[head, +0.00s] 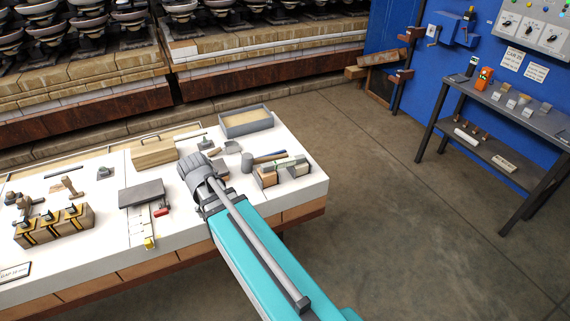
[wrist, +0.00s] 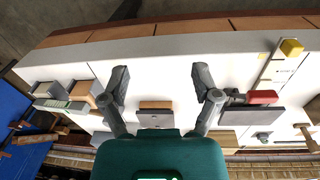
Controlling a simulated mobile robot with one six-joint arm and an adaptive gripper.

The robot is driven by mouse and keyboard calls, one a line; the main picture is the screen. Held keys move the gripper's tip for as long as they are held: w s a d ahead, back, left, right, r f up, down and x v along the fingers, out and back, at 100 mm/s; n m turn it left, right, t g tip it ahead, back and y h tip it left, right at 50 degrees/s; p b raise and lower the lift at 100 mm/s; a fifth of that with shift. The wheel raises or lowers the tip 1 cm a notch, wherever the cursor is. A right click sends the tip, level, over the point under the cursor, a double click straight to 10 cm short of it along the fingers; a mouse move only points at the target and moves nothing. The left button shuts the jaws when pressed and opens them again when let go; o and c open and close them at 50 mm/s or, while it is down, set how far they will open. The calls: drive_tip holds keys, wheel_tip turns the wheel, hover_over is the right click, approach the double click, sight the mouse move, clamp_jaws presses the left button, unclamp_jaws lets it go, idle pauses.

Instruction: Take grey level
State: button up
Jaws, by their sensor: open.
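In the wrist view the bar (wrist: 62,105) is at the left, outside my fingers. Its fine markings are too small to read. My gripper is over the table, left of the bar in the head view, and its fingers are hidden there by my arm. In the wrist view my gripper (wrist: 163,75) is open, with nothing between the fingertips but white tabletop. A small wooden-topped block (wrist: 155,104) shows deeper between the fingers.
A grey sand tray (head: 246,121), a wooden box (head: 153,151), a dark grey slab (head: 142,193) and a red-handled tool (head: 161,211) share the white table (head: 305,187). Open floor lies to the right.

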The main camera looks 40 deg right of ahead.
drive_tip(key=w+d+m+h, duration=0.1)
drive_tip(key=w+d+m, duration=0.4)
drive_tip(key=d, duration=0.3)
drive_tip(key=w+d+m+h, duration=0.2)
drive_tip(key=w+d+m, duration=0.25)
drive_tip(key=d, duration=0.45)
drive_tip(key=m+g+h, duration=0.1)
drive_tip(key=m+h, duration=0.1)
drive_tip(key=m, duration=0.6)
approach(284, 160)
drive_tip(key=v, duration=0.3)
drive_tip(key=shift+w+r, duration=0.25)
drive_tip(key=shift+r, duration=0.05)
drive_tip(key=shift+f, duration=0.1)
drive_tip(key=b+x, duration=0.3)
drive_tip(key=shift+a, duration=0.1)
drive_tip(key=shift+b+x, duration=2.35)
drive_tip(key=shift+x, duration=0.45)
drive_tip(key=shift+s, duration=0.15)
